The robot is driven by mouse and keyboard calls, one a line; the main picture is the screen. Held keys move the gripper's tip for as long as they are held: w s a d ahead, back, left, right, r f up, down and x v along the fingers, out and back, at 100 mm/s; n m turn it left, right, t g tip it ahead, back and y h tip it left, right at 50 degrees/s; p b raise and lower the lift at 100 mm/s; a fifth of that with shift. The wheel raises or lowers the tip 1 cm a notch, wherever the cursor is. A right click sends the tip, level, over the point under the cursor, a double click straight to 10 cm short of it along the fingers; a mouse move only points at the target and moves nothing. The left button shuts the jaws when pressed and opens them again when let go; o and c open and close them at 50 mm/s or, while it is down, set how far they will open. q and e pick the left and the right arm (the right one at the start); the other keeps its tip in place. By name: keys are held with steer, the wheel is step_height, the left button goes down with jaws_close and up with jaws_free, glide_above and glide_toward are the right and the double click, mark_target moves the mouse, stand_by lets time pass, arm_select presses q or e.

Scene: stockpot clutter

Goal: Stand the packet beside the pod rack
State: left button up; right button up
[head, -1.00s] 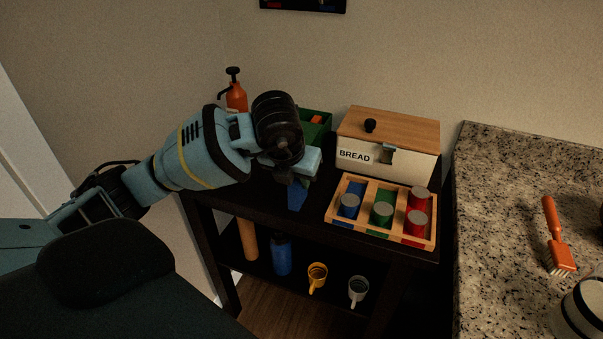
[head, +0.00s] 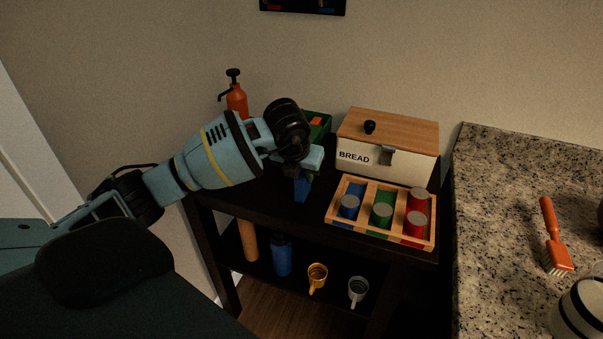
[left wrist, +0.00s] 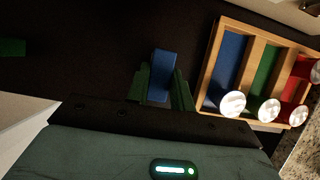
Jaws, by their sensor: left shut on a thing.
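The packet is a small blue block (head: 302,189) under my left gripper (head: 303,177), over the dark cart top just left of the rack. In the left wrist view the blue packet (left wrist: 162,72) sits between the two green fingers of the left gripper (left wrist: 162,88), which is shut on it. The pod rack (head: 381,212) is a wooden tray with blue, green and red compartments and pods in them. The rack also shows in the left wrist view (left wrist: 208,70), apart from the packet with a dark gap between. Whether the packet touches the cart top I cannot tell. My right gripper is not in view.
A bread box (head: 388,146) stands behind the rack. A green bin (head: 320,126) and an orange pump bottle (head: 237,100) stand at the back. A granite counter (head: 500,190) is at the right.

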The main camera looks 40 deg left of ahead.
arm_select(q)
steer(key=shift+f, duration=0.25)
steer(key=o, duration=1)
steer(key=shift+s+r, duration=0.15)
steer(key=shift+r, duration=0.35)
steer(key=v, duration=1.1)
steer(key=shift+s+p, duration=0.15)
steer(key=shift+p, duration=0.25)
steer(key=shift+d, duration=0.1)
